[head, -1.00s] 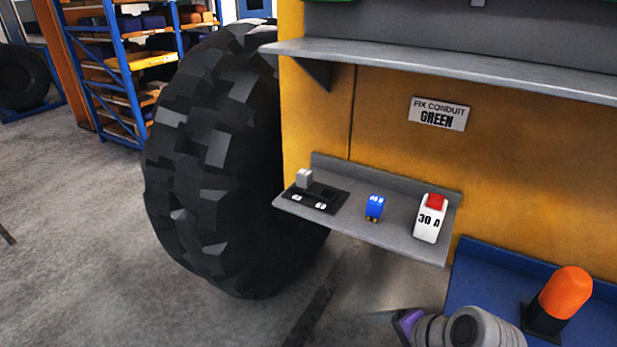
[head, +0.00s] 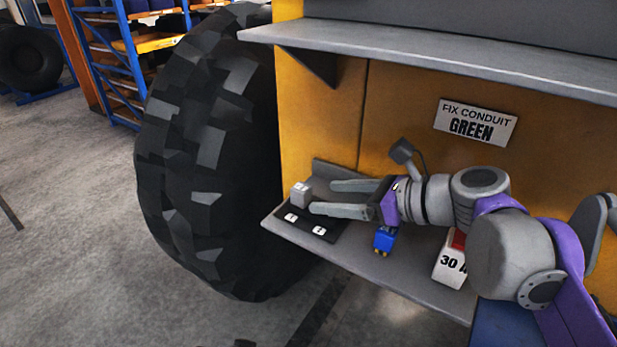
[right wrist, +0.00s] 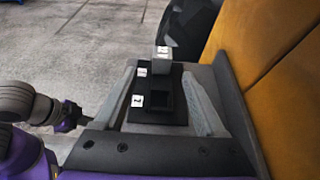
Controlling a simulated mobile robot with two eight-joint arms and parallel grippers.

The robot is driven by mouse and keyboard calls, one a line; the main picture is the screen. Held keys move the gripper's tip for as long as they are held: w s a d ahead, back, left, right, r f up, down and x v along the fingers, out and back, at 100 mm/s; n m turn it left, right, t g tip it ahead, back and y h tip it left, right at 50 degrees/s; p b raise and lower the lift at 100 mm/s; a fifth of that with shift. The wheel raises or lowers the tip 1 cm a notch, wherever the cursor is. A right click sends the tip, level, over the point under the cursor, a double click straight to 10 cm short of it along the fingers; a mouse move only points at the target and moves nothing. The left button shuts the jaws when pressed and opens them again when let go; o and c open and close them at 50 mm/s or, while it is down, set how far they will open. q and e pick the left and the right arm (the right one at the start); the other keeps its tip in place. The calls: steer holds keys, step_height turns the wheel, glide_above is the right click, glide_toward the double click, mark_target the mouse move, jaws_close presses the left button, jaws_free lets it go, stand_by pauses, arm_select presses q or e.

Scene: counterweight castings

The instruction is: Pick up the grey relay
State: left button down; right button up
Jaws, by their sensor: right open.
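The grey relay (head: 300,194) is a small light-grey block at the back left of a black base (head: 304,225) with white labels, on the lower grey shelf. In the right wrist view the relay (right wrist: 162,66) stands at the far end of the base. My right gripper (head: 322,197) is open and points left over the shelf, its fingertips just short of the relay. In the right wrist view the right fingers (right wrist: 158,73) straddle the line to the relay, with nothing between them.
An upper shelf (head: 450,52) overhangs. A large tyre (head: 205,150) stands to the left.

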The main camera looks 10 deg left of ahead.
mark_target(308, 195)
steer(key=shift+w+a+f, duration=0.1)
steer(key=shift+w, duration=0.25)
steer(key=x, duration=0.4)
steer(key=shift+s+a, duration=0.3)
steer(key=shift+s, duration=0.1)
steer(key=shift+w+a+f, duration=0.2)
steer(key=shift+w+a, duration=0.15)
steer(key=shift+a, duration=0.05)
steer(key=p+x, duration=0.1)
steer(key=x, duration=0.4)
steer(key=shift+w, duration=0.25)
steer(key=shift+s+d+r, duration=0.1)
steer(key=shift+s, duration=0.1)
steer(key=c, duration=0.4)
arm_select(q)
steer(key=shift+w+r, duration=0.4)
steer(key=shift+r, duration=0.4)
arm_select(e)
jaws_close()
